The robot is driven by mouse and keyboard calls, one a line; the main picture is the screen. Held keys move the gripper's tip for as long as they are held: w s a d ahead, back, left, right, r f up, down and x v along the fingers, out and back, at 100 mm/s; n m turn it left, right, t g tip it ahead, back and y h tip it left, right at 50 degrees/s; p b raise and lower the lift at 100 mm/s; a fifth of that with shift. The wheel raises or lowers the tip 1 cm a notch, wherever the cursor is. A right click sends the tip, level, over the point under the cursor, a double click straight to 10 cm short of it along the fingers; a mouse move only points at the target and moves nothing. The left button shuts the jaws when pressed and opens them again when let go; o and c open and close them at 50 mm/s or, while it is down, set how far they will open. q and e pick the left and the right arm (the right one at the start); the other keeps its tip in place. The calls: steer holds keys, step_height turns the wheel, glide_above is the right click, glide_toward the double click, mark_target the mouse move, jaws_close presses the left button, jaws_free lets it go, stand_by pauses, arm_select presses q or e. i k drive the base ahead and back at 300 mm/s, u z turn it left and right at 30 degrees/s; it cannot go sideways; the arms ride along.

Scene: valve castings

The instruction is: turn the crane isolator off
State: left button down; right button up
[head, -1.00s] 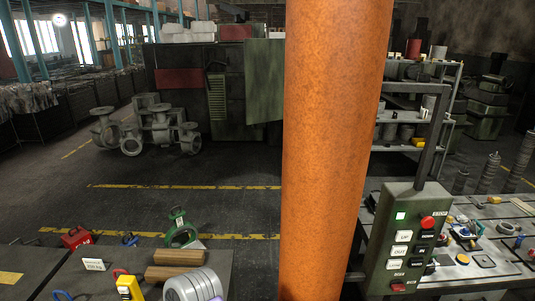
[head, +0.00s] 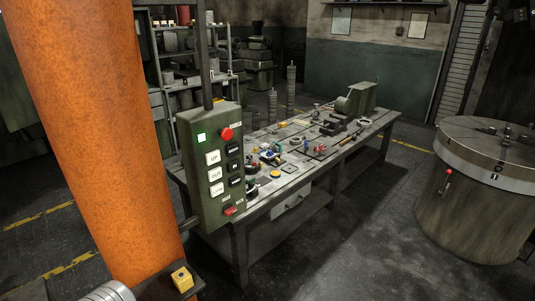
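A green control box (head: 208,170) hangs on a dark post just right of the orange column. A green lamp (head: 202,138) is lit at its upper left, with a red round button (head: 226,134) beside it. White and black push buttons marked with words such as UP, OUT and IN fill the middle. A red switch (head: 231,210) sits at the bottom of the box; its small label is unreadable, so I cannot tell for sure that it is the crane isolator or how it is set. Neither gripper is in view.
The thick orange column (head: 95,130) stands at the left. A workbench (head: 330,150) with small tools and a vise-like machine extends behind the box. A large round table (head: 490,150) with a red-knobbed lever stands at right. Floor between them is clear.

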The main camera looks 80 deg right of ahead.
mark_target(229, 209)
steer(key=z, duration=2.4)
